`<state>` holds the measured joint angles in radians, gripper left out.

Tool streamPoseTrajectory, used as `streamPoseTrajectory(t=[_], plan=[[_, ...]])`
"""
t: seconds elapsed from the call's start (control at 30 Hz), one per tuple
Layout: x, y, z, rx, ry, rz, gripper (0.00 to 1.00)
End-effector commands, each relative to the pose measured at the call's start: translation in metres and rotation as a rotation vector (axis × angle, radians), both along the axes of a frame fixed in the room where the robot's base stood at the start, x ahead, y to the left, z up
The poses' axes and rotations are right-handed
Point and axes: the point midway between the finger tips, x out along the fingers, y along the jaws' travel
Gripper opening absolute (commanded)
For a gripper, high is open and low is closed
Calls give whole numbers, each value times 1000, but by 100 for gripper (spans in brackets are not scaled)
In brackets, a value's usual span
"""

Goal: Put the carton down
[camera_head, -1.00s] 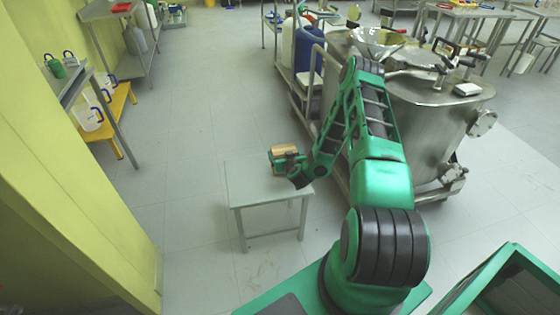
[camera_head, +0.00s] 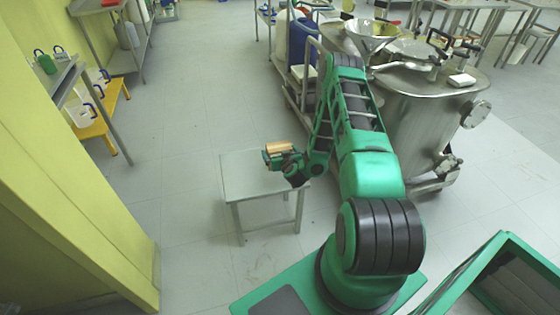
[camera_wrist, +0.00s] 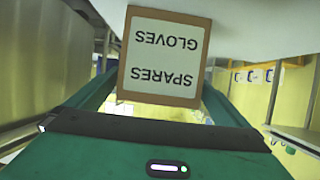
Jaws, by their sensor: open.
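The carton (camera_head: 278,148) is a small brown box at the far right part of a small grey table (camera_head: 240,180). In the wrist view the carton (camera_wrist: 165,55) shows a white label reading "SPARES GLOVES", upside down, with the pale tabletop (camera_wrist: 260,25) behind and above it in the picture. The carton appears to rest on the table, though its contact edge is not clear. My gripper (camera_head: 284,155) is at the carton's near side. In the wrist view my gripper (camera_wrist: 160,98) is open, its green fingers to either side of the carton's lower picture edge.
A steel reactor (camera_head: 420,120) on a wheeled frame stands to the right of the table, close to my arm. A yellow wall (camera_head: 60,190) runs along the left. Shelves with jugs (camera_head: 85,112) stand at the left. The floor left of the table is clear.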

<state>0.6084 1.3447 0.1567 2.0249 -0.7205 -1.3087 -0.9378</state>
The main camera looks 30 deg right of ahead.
Motion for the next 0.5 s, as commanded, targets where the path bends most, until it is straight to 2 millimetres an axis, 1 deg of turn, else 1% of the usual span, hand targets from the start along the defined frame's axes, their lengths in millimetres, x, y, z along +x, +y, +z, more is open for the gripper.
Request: streamPoseTrajectory(t=[0.1, 0.27, 0.5], plan=[[-11, 6, 8, -5, 1, 4, 100], [-22, 11, 10, -4, 3, 6, 100], [-35, 15, 20, -5, -2, 3, 100]])
